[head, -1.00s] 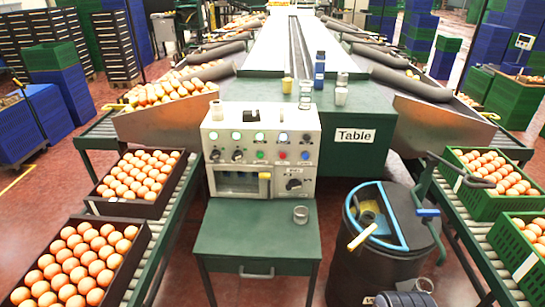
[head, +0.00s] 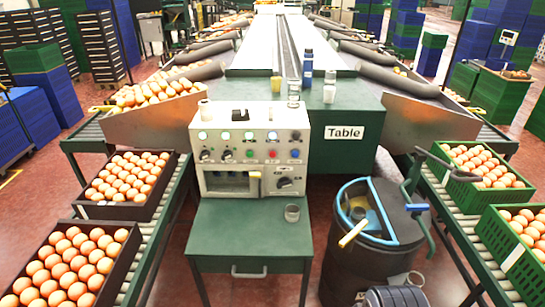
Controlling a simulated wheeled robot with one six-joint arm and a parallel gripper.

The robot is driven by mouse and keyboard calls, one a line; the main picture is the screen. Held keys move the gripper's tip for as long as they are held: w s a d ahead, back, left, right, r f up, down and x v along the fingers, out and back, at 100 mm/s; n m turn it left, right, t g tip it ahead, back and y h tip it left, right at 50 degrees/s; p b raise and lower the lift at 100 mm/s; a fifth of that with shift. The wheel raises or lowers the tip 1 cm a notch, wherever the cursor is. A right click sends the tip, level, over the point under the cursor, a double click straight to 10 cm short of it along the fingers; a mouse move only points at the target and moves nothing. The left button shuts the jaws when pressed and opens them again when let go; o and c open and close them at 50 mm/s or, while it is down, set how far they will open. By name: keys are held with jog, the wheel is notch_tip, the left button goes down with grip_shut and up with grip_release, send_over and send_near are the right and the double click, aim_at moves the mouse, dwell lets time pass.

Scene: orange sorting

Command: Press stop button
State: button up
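A light grey control box (head: 249,117) stands on a green table, near the middle of the head view. Its front carries a row of lit green lamps and a row of knobs and buttons. Among them are a red button (head: 272,154), a green button (head: 249,154) and a blue button (head: 295,153). No label reading "stop" can be made out. Nothing covers the red button. My gripper is not in view, so its state does not show.
A green side table (head: 250,235) with a small glass (head: 292,213) stands before the box. A dark bin (head: 375,240) with a blue rim stands at its right. Roller conveyors with a dark crate (head: 130,210) and a green crate (head: 490,197) of orange-brown round items flank both sides.

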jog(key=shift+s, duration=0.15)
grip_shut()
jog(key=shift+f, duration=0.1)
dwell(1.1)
